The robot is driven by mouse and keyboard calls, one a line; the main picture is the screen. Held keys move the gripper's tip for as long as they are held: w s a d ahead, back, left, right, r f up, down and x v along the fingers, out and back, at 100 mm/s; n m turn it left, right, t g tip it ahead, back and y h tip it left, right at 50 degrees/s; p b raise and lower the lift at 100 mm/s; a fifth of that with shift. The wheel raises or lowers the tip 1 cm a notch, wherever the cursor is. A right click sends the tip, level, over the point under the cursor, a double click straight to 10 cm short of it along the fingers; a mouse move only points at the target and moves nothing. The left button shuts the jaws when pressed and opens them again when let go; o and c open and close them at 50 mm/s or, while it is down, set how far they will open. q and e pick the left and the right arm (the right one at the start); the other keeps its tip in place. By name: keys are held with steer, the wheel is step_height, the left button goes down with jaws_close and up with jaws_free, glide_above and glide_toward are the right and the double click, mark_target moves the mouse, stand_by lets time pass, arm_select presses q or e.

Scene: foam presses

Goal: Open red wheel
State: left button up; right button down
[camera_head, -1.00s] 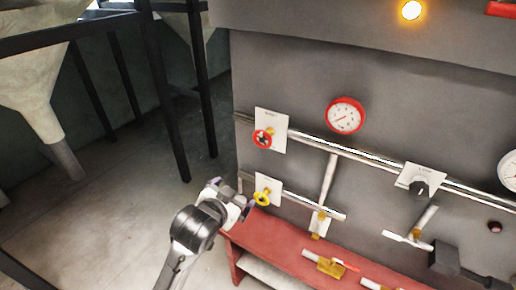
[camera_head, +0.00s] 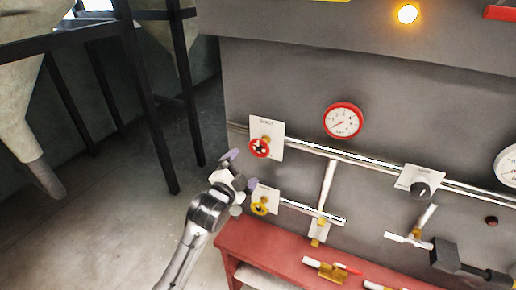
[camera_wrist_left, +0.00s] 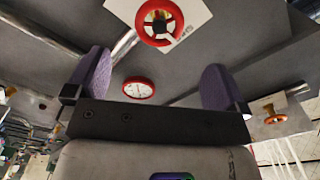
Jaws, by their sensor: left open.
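The red wheel (camera_head: 260,148) is a small round valve handle on a white plate (camera_head: 279,128) on the grey press panel. It also shows at the top of the left wrist view (camera_wrist_left: 160,20), above and between the fingers. My left gripper (camera_head: 241,170) is open and empty, just below and left of the red wheel and apart from it. Its two purple-grey fingers stand wide apart in the left wrist view (camera_wrist_left: 156,86). My right gripper is not in view.
A red-rimmed gauge (camera_head: 343,120) and a black knob (camera_head: 420,190) are on the panel to the right. Pipes (camera_head: 370,159) run across it. A red bench (camera_head: 270,247) stands below. Black frame posts (camera_head: 150,100) stand at the left, with open floor between.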

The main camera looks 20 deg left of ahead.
mark_target(257, 150)
arm_select(q)
steer(key=w, duration=0.7)
steer(key=w+d+p, duration=0.1)
steer(key=w, duration=0.2)
steer(key=shift+w, duration=0.35)
steer(key=shift+c, duration=0.4)
steer(key=c, duration=0.8)
steer(key=shift+c, duration=0.2)
